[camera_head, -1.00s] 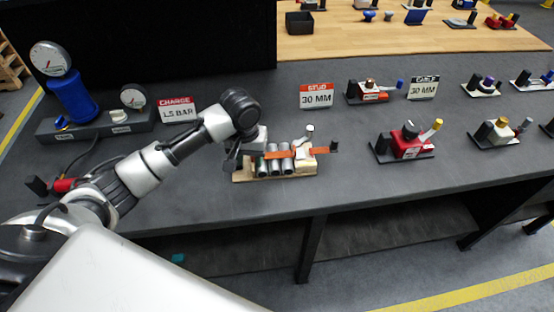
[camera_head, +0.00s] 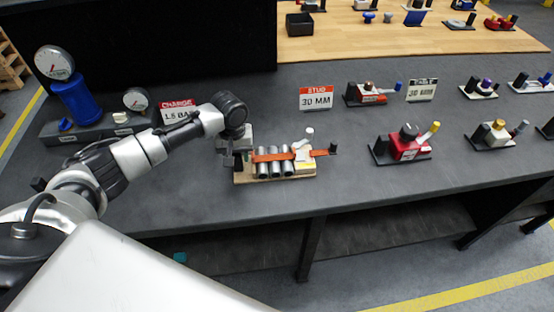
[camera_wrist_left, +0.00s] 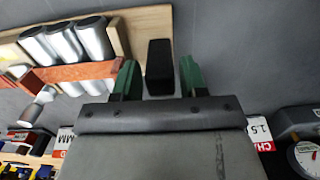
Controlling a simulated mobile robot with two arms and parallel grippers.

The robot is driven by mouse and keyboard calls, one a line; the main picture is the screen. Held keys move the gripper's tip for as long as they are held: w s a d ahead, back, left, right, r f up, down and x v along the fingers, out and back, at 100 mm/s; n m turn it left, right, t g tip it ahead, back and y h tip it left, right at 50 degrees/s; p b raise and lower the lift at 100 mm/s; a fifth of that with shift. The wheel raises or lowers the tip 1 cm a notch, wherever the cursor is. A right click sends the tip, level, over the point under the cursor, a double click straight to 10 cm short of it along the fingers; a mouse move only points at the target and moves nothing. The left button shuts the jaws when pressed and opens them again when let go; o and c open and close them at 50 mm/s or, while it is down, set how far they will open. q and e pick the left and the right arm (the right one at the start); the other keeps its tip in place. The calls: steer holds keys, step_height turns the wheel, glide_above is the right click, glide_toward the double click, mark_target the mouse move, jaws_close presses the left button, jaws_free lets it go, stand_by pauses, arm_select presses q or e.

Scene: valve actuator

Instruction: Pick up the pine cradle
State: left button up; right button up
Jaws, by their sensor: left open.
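The pine cradle (camera_head: 301,174) is a pale wooden base on the dark bench, carrying several silver cylinders under an orange strap. In the left wrist view, its wooden board (camera_wrist_left: 152,22) shows at top left, with the cylinders and orange strap on it. My left gripper (camera_head: 238,158) is at the cradle's left end, pointing down. I cannot tell whether the fingers touch the block. My right gripper is not in view.
A blue pump with gauges (camera_head: 75,100) and a red CHARGE sign (camera_head: 176,112) stand to the left. A STUD sign (camera_head: 316,98) stands behind the cradle. A red fixture (camera_head: 408,146) and other fixtures are to the right. The bench in front of the cradle is clear.

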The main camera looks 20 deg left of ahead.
arm_select(q)
steer(key=shift+f, duration=1.15)
jaws_close()
steer(key=shift+w+r, duration=0.1)
steer(key=shift+r, duration=0.15)
